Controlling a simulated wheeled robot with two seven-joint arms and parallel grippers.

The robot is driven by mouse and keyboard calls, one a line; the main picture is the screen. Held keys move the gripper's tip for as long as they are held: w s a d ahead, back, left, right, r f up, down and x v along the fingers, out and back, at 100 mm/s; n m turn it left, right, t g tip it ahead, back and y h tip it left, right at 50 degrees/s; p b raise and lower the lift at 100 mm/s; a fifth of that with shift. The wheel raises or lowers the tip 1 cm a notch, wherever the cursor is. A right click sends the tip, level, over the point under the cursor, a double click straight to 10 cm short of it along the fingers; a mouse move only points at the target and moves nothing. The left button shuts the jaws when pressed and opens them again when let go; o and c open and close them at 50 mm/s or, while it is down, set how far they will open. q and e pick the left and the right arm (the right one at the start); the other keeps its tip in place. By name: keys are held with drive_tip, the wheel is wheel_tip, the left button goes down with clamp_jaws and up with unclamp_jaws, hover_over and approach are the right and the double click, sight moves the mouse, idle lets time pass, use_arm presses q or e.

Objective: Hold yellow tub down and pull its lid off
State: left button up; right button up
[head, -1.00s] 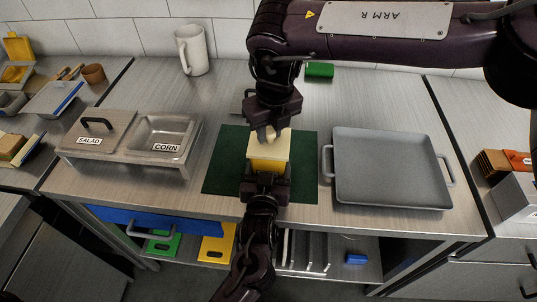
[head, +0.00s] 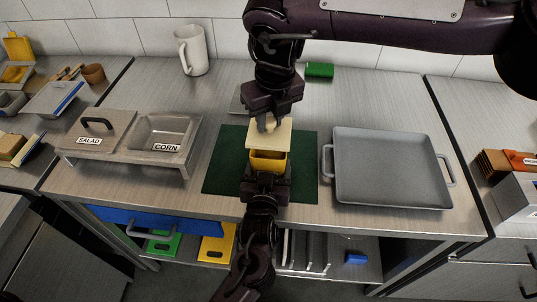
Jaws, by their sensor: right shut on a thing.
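The yellow tub (head: 269,162) stands on a dark green mat (head: 224,163) in the middle of the counter. Its cream lid (head: 283,136) is off the rim, raised above the tub and towards its far side, and part of the tub's open top shows. My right gripper (head: 267,124) comes from above and is shut on the lid, at its top. My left gripper (head: 267,181) is at the tub's near side, close against it. Its fingers are too hidden to tell whether they grip the tub.
A grey tray (head: 388,170) with handles stands to the right. A steel holder with SALAD and CORN labels (head: 128,143) is on the left. A white jug (head: 192,50) and a green block (head: 320,70) stand at the back. Bare counter lies between mat and tray.

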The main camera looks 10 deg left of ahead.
sight(268, 118)
drive_tip(key=shift+r, duration=2.3)
use_arm(q)
drive_tip(key=o, duration=1.3)
drive_tip(key=s+r, duration=0.1)
drive_tip(key=s, duration=1.1)
drive_tip(key=shift+r, duration=0.4)
